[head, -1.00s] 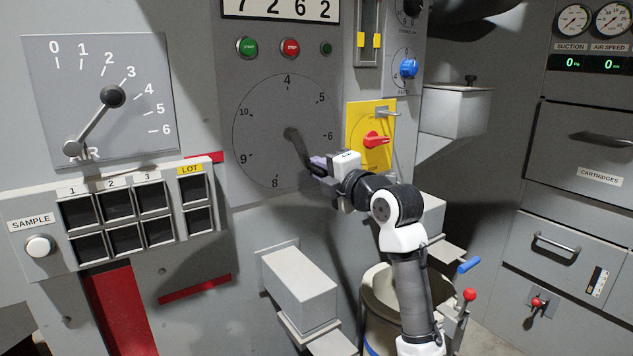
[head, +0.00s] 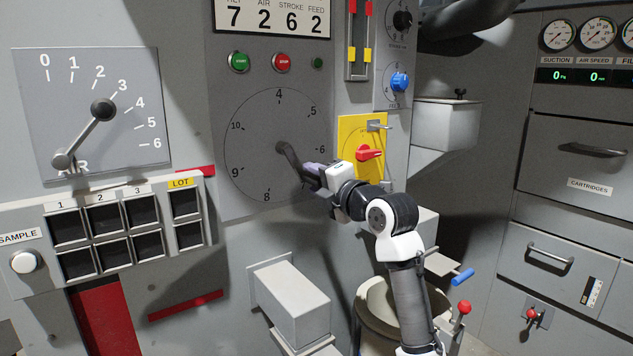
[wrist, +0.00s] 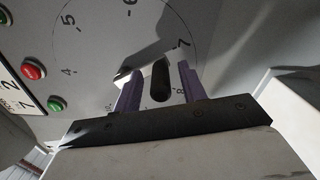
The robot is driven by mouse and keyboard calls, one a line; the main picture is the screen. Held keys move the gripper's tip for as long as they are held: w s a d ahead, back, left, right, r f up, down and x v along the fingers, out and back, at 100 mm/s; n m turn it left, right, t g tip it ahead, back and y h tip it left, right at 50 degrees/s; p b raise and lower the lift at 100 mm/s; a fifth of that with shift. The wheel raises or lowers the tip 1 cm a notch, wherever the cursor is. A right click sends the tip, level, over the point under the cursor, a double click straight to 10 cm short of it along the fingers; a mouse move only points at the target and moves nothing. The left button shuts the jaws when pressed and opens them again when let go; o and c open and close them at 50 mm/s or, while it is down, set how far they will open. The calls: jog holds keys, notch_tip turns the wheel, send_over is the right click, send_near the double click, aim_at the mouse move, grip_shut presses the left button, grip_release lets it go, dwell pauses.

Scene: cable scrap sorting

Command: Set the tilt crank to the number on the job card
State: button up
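The job card (head: 272,17) at the top of the head view reads 7, 2, 6, 2; the first label is partly cut off, the others read AIR, STROKE and FEED. The round dial (head: 245,165) below it, marked 4 to 10, carries a dark crank (head: 287,156). The crank points down-right, between 6 and 8; the 7 is hidden behind my gripper in the head view. My gripper (head: 305,176) is at the crank's outer end. In the wrist view the dark handle (wrist: 160,80) stands between the two purple fingers, with gaps visible on both sides.
A 0-to-6 AIR dial (head: 132,140) with its own lever is at left, above sample bins (head: 110,235). A yellow plate (head: 349,132) with a red switch (head: 368,153) is close right of my gripper. A grey box (head: 290,305) juts out below.

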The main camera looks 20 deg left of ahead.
jog(key=shift+s, duration=0.1)
jog(key=v, duration=1.3)
jog(key=shift+s+d, duration=0.2)
jog(key=shift+d, duration=0.1)
